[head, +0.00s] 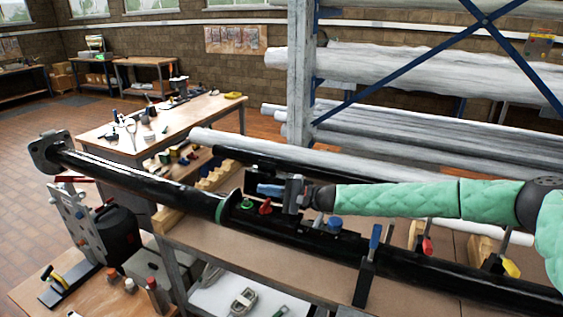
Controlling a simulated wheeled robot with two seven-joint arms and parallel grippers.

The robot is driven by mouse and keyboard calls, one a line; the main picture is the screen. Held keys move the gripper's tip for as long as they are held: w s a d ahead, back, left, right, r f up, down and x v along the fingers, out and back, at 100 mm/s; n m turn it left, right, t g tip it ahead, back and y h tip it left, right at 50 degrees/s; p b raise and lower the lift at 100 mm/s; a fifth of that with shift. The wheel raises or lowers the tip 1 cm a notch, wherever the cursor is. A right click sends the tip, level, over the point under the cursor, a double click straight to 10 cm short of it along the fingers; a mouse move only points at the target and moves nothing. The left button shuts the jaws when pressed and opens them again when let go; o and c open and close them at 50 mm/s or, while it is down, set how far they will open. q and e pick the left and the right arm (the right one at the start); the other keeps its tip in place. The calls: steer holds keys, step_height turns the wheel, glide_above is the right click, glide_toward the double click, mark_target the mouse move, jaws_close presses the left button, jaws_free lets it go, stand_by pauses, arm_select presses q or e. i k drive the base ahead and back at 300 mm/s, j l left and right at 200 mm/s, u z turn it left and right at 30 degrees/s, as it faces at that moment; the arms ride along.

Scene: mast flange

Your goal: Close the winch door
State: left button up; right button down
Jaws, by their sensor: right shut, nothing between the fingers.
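A long black mast (130,180) lies across the bench from the flange (50,152) at its left end toward the lower right. A black boxy section (300,238) in its middle carries a red knob (265,207), a green fitting (247,205) and a blue knob (334,223). The winch door cannot be told apart clearly from the dark parts there. My right gripper (264,190) comes in from the right on a green-sleeved arm. It is shut and empty, just above and behind the red knob; whether it touches anything is unclear. My left gripper is out of view.
Blue-handled (375,237), red-handled and yellow-handled (511,268) clamps stand along the mast to the right. A rack (301,75) of wrapped tubes rises behind. A tool table (205,108) stands at back left. A grey upright fixture (82,222) is at lower left.

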mark_target(266, 174)
steer(key=i+l, duration=0.25)
steer(key=i, duration=0.25)
steer(key=i+l, duration=0.3)
steer(key=i, duration=0.2)
